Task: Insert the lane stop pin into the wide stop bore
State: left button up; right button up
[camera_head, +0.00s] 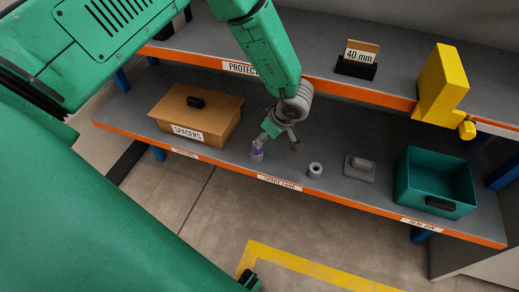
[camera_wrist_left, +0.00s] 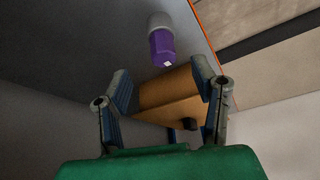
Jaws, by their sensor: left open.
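A purple pin-like piece (camera_head: 258,143) stands in or on a pale grey round base near the front edge of the lower shelf. It also shows in the left wrist view (camera_wrist_left: 162,47), beyond the fingers. I cannot tell how the purple and grey parts join. My left gripper (camera_head: 281,141) is open and empty, just right of and close to the purple piece. Its two fingers show spread in the left wrist view (camera_wrist_left: 165,98). A grey ring with a dark hole (camera_head: 315,170) stands to the right; whether it is the wide stop bore is unclear. My right gripper is not in view.
A brown SPACERS box (camera_head: 208,133) stands left on the lower shelf (camera_head: 236,160). A grey block (camera_head: 360,167) and a teal open bin (camera_head: 432,207) stand right. Above, a 40 mm card holder (camera_head: 357,68) and a yellow fixture (camera_head: 440,85) sit by the upper shelf's orange edge.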

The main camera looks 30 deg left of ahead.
aim_at(254, 141)
pick_arm(q)
jog(key=a+f, duration=0.2)
jog(key=f, duration=0.1)
jog(key=a+f+b, duration=0.1)
jog(key=a+f, duration=0.2)
jog(key=shift+w, duration=0.15)
jog(key=shift+a+f, duration=0.1)
jog(key=shift+f, duration=0.2)
jog(key=shift+w+d+r, duration=0.1)
jog(key=shift+d, duration=0.15)
jog(key=shift+d+r, duration=0.3)
jog(key=shift+d, duration=0.4)
jog(key=c, duration=0.5)
jog(key=shift+d, duration=0.2)
grip_shut()
jog(key=shift+a, duration=0.85)
notch_tip(254, 141, up, 7)
jog(key=shift+d+r+p, duration=0.1)
jog(key=shift+d+p, duration=0.05)
jog(key=shift+p, duration=0.6)
jog(key=s+d, duration=0.3)
jog(key=d, duration=1.5)
jog(key=shift+f, duration=0.25)
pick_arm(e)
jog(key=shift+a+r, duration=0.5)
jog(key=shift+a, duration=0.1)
